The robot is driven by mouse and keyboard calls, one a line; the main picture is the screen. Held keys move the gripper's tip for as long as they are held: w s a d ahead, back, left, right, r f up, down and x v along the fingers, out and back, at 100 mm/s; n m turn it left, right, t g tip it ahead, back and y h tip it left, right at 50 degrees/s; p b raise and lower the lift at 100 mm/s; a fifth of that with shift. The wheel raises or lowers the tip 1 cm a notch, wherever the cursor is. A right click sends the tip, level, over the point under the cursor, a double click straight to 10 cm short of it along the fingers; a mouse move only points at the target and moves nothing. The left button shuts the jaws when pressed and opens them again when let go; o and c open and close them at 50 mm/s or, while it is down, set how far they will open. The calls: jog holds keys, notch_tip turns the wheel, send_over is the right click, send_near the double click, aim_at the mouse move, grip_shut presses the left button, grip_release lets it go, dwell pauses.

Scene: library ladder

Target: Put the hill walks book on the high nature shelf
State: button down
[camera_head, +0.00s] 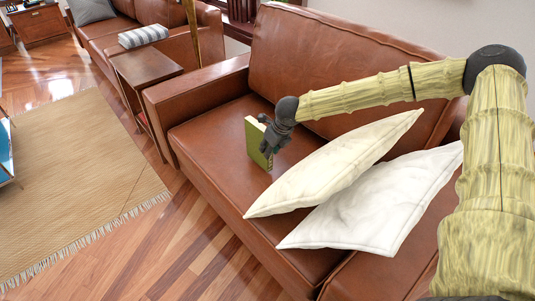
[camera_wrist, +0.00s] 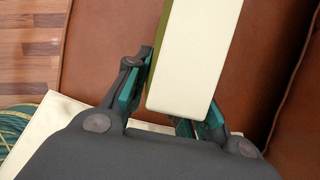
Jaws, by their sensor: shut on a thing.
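A green book (camera_head: 254,142) stands upright at the brown leather sofa seat in the head view. I cannot read a title, so I cannot tell if it is the hill walks book. My gripper (camera_head: 269,143) is at the book's right side, shut on it. In the wrist view the book's cream page edges (camera_wrist: 195,55) and a strip of green cover show, with my gripper's fingers (camera_wrist: 172,108) on either side of its near end. Whether the book still touches the seat is not clear. The high nature shelf is not in view.
The sofa (camera_head: 215,135) has two white cushions (camera_head: 335,165) close to the right of my gripper. A wooden side table (camera_head: 147,72) stands beyond the sofa arm. A beige rug (camera_head: 70,175) and open wood floor (camera_head: 175,240) lie to the left.

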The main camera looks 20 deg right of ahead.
jog(key=shift+f, duration=0.85)
jog(key=c, duration=1.2)
grip_release()
jog(key=shift+f, duration=0.1)
